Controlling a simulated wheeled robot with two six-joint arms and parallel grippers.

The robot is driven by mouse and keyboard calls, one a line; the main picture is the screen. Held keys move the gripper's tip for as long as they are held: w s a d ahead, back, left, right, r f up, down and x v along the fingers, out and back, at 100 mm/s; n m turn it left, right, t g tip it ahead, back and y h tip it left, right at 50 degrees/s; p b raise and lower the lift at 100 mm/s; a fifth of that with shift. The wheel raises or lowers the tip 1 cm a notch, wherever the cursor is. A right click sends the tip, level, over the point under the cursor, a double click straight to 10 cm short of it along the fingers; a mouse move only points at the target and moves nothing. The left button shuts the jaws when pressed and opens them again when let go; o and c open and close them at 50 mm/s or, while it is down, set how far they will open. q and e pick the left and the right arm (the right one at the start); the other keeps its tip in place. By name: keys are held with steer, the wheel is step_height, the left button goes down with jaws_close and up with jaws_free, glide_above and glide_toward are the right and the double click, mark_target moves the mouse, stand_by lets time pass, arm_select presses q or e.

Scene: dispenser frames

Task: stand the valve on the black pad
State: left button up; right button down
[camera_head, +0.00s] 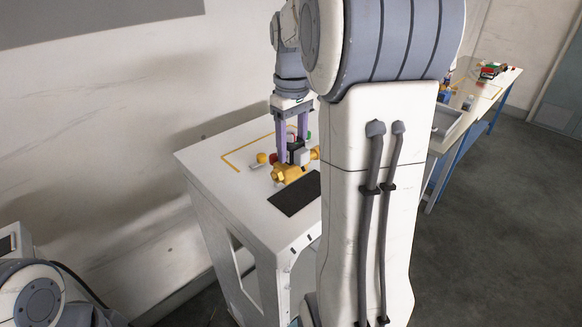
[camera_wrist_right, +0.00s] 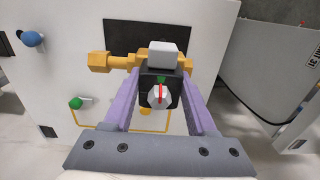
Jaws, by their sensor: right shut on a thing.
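The valve (camera_head: 290,172) has yellow pipe ends and a black and white body. In the right wrist view the valve (camera_wrist_right: 99,62) shows a grey block on top and a black housing with a white and red dial. My right gripper (camera_head: 292,158), with purple fingers, is shut on the valve's body; it also shows in the wrist view (camera_wrist_right: 162,80). The black pad (camera_head: 296,196) lies flat on the white table, just in front of the valve, and also shows in the wrist view (camera_wrist_right: 150,34). I cannot tell whether the valve touches the table. My left gripper is out of view.
The white table (camera_head: 225,172) has a yellow outline behind the valve. A small yellow-ended part (camera_head: 261,157) lies left of the valve. Blue (camera_wrist_right: 32,39) and green (camera_wrist_right: 76,103) knobbed parts show in the wrist view. My right arm hides the table's right side.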

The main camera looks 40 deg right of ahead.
mark_target(292, 167)
steer(key=shift+f, duration=0.85)
step_height(292, 167, down, 3)
steer(key=shift+f+p, duration=0.1)
steer(key=shift+p, duration=0.35)
steer(key=shift+f, duration=0.25)
steer(key=shift+f, duration=0.15)
steer(key=shift+c, duration=1)
jaws_free()
